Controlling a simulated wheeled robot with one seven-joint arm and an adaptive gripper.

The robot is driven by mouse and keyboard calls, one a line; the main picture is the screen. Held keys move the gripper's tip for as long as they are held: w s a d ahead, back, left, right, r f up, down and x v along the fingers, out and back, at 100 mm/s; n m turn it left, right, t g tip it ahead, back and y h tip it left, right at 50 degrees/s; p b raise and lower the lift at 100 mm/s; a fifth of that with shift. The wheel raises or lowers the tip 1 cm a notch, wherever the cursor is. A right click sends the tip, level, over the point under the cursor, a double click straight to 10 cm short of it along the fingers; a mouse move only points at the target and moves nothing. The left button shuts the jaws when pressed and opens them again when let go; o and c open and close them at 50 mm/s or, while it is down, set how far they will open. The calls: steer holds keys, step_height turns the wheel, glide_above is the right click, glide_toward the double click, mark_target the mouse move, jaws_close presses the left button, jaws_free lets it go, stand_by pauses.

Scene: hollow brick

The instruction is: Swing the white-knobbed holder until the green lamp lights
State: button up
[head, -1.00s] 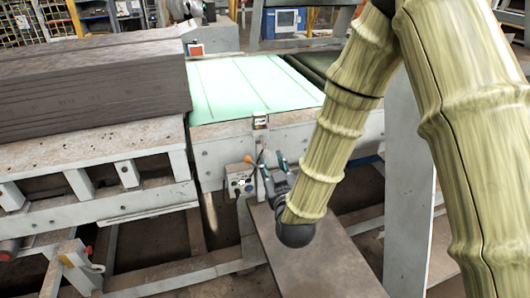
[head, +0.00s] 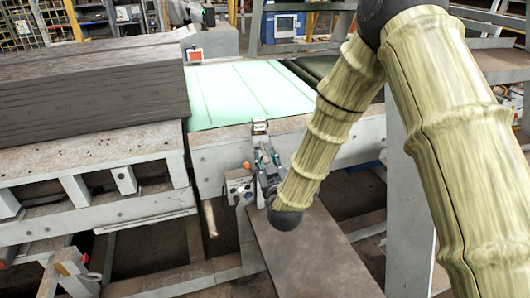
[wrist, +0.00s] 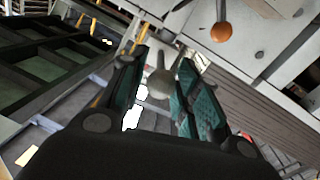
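A round white knob (wrist: 160,84) shows between the fingers of my gripper (wrist: 162,62) in the wrist view. The fingers stand apart on either side of it, with gaps visible, so my gripper is open. In the head view my gripper (head: 268,160) is at the front side of the machine, just right of a small grey control box (head: 240,187), and it hides the knob there. The holder behind the knob is mostly hidden. I cannot make out a lit green lamp in either view.
An orange knob (wrist: 221,32) on a thin lever is close by the right finger in the wrist view. A pale green belt (head: 245,92) lies behind, with a stack of dark boards (head: 90,85) at left. A brown plank (head: 310,255) extends below my gripper.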

mark_target(262, 149)
steer(key=shift+w+a+p, duration=0.15)
steer(key=shift+w, duration=0.5)
steer(key=shift+w+a+p, duration=0.15)
steer(key=shift+w, duration=0.45)
jaws_close()
steer(key=shift+f, duration=0.1)
